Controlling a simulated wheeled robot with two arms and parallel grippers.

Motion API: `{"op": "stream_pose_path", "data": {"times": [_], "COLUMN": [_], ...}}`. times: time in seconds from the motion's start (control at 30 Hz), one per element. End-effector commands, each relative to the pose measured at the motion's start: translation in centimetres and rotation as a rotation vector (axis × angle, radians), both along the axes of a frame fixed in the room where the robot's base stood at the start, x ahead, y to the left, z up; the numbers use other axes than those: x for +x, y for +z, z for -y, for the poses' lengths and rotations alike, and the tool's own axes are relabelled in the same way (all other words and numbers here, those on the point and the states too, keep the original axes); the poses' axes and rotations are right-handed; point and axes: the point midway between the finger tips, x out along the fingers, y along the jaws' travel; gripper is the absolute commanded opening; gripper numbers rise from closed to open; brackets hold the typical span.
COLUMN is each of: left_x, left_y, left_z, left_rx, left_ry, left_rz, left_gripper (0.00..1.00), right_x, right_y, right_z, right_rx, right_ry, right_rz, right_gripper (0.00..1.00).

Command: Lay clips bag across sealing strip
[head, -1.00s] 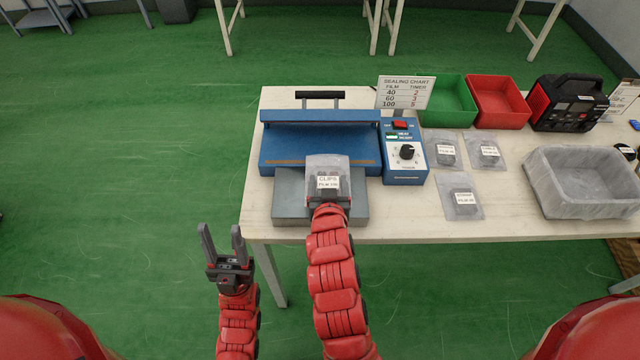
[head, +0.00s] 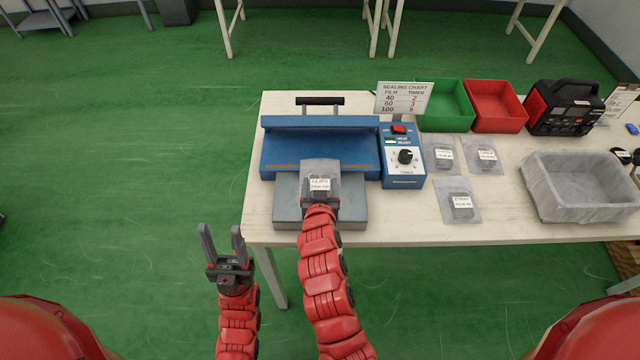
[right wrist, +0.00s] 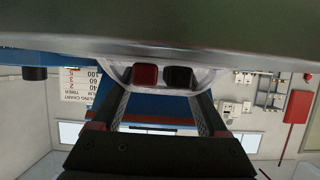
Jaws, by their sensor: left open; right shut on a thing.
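The clear clips bag (head: 320,168), with a white label reading CLIPS, is held by my right gripper (head: 320,197). I cannot tell whether the bag touches the plate. In the right wrist view, my right gripper (right wrist: 165,125) has its fingers at the bag's pale edge (right wrist: 200,80). My left gripper (head: 222,246) is open and empty, left of the table's front edge.
The timer box (head: 404,160) stands right of the sealer, with the sealing chart (head: 403,98) behind. Several other small bags (head: 459,202) lie further right, near a grey lined bin (head: 580,190). A green bin (head: 446,108) and red bin (head: 497,108) stand at the back.

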Motion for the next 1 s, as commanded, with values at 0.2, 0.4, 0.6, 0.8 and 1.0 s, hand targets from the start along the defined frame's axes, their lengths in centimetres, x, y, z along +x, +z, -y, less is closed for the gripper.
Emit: {"op": "stream_pose_path", "data": {"times": [0.2,0.4,0.6,0.8,1.0], "left_x": [0.0,0.0,0.0,0.0,0.0], "left_y": [-0.1,0.0,-0.1,-0.9,-1.5], "left_z": [0.0,0.0,0.0,0.0,0.0], "left_rx": [0.0,0.0,0.0,0.0,0.0], "left_ry": [0.0,0.0,0.0,0.0,0.0], "left_rz": [0.0,0.0,0.0,0.0,0.0], "left_gripper": [0.5,0.5,0.5,0.5,0.5], "right_x": [0.0,0.0,-1.2,-4.8,-8.3], "right_y": [-0.1,0.0,0.5,2.0,3.4], "right_z": [0.0,0.0,-0.2,-0.3,-0.2], "right_rx": [0.0,0.0,-0.001,0.003,0.0], "right_ry": [0.0,0.0,0.004,0.005,0.007], "right_rz": [0.0,0.0,0.001,0.001,-0.001], "right_gripper": [1.0,1.0,1.0,1.0,1.0]}}
